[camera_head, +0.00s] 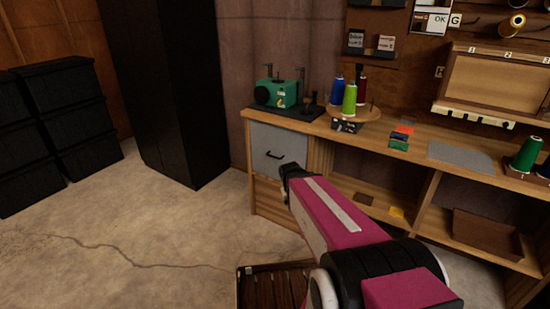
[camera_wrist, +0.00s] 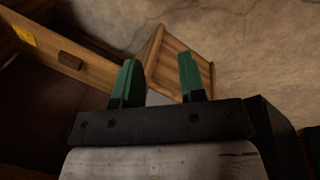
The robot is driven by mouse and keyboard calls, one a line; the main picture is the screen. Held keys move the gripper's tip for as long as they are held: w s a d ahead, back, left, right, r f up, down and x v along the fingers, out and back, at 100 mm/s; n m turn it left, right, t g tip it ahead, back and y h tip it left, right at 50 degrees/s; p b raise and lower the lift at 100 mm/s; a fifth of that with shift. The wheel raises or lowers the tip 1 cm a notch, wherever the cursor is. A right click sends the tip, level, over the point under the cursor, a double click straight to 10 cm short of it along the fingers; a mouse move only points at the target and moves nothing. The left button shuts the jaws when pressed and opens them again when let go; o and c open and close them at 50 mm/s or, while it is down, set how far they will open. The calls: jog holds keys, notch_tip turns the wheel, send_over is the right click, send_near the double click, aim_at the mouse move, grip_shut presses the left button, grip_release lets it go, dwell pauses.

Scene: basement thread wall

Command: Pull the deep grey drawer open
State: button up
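The grey drawer (camera_head: 277,149) is at the left end of the wooden workbench in the head view. Its front looks flush with the bench, so it appears shut. The fingers are hidden in the head view. I cannot make out the handle in the wrist view.
The bench top (camera_head: 322,127) holds a green machine (camera_head: 276,93), several thread spools and a grey mat (camera_head: 460,156). Open shelves lie below, with a brown tray (camera_head: 487,234). A black cabinet (camera_head: 165,90) stands left. The concrete floor (camera_head: 150,220) before the drawer is clear.

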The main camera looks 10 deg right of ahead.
jog(key=w+a+n+t+h, duration=0.2)
jog(key=w+n+t+h, duration=0.3)
jog(key=w, duration=1.2)
jog(key=w+a+r+n+t+h, duration=0.35)
jog(key=w+a+t, duration=0.25)
jog(key=w+a, duration=0.45)
jog(key=shift+n+y, duration=0.35)
jog(key=shift+y, duration=0.1)
jog(key=x, duration=1.2)
jog(key=shift+w+d+f, duration=0.1)
jog(key=shift+w, duration=0.25)
grip_shut()
